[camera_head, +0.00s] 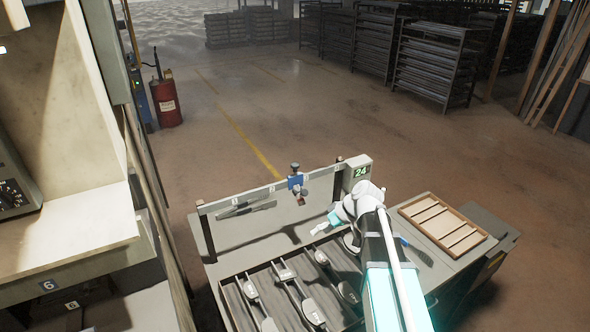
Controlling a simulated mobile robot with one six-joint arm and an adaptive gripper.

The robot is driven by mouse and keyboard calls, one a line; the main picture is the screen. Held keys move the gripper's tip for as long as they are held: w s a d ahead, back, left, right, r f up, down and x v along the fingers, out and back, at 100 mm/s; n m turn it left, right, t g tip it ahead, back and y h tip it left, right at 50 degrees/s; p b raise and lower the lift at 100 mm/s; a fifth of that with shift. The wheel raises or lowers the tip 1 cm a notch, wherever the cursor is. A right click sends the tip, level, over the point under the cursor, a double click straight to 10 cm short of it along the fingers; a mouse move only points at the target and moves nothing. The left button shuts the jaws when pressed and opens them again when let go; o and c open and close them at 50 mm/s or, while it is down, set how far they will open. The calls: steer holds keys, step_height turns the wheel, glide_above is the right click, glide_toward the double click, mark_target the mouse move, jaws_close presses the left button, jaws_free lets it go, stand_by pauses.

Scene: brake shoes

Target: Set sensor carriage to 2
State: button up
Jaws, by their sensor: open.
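The sensor carriage (296,183) is a small blue block with a dark knob on top and a brownish tip below. Small pale number labels show along the rail, too small to read surely. My gripper (318,229) is open and empty, in front of the rail, below and right of the carriage and apart from it. My arm comes in from the bottom right and hides part of the bench.
A box with a green display reading 24 (360,171) stands at the rail's right end. Brake shoes (298,294) lie in a dark tray in front. A wooden divided tray (441,224) sits at right. A cabinet (70,220) stands close on the left.

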steer(key=w+r+n+t+y+b, duration=0.2)
steer(key=w+r+n+y, duration=0.25)
steer(key=w, duration=0.45)
steer(key=n+t+y+b, duration=0.2)
steer(key=n+t+y, duration=0.1)
steer(key=y, duration=0.2)
glide_toward(295, 164)
steer(key=v, duration=0.3)
steer(key=shift+w+d, duration=0.1)
steer(key=shift+d, duration=0.3)
steer(key=x, duration=1.3)
steer(key=shift+a+f, duration=0.1)
steer(key=shift+a, duration=0.3)
jaws_close()
